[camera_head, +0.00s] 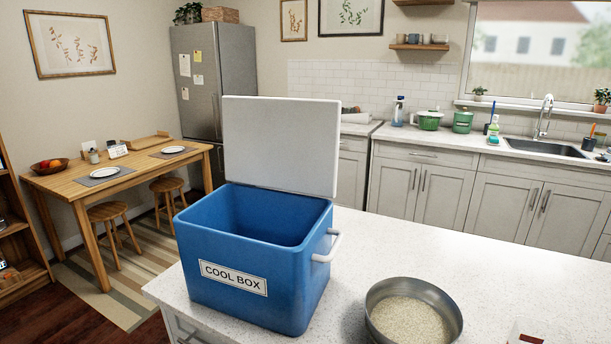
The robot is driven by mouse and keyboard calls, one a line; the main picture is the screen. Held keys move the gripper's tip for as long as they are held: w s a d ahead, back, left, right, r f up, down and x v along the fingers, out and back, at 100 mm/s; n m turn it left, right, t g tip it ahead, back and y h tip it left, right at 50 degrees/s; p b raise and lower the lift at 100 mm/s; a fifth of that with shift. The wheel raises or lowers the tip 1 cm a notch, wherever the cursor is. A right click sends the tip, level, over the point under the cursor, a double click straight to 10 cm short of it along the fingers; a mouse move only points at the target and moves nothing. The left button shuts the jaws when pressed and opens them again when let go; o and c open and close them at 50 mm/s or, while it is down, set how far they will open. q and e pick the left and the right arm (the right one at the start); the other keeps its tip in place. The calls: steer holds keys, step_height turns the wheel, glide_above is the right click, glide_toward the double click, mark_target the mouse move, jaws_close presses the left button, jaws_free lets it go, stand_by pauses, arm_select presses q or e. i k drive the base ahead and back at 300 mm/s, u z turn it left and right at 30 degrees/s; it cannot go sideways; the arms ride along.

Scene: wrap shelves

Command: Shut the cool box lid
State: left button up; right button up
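The blue cool box (250,250) stands upright on the white speckled counter, left of the picture's middle, with a "COOL BOX" label on its front. Its white lid (282,140) stands up, open, along the far edge of the box. A white handle (328,247) sticks out on the right side. The inside I can see is blue walls; the bottom is hidden by the front wall. Neither of my grippers shows in the head view.
A metal bowl of pale grains (413,312) stands on the counter (480,270) right of the box. A small item (526,337) is cut off at the bottom edge. The counter behind the bowl is clear. A wooden table (130,170) and stools stand at the left.

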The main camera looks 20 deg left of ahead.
mark_target(290, 144)
steer(key=u, duration=2.9)
steer(key=i, duration=3.7)
steer(key=u, duration=2.75)
steer(key=k, duration=2.8)
steer(key=u, duration=0.4)
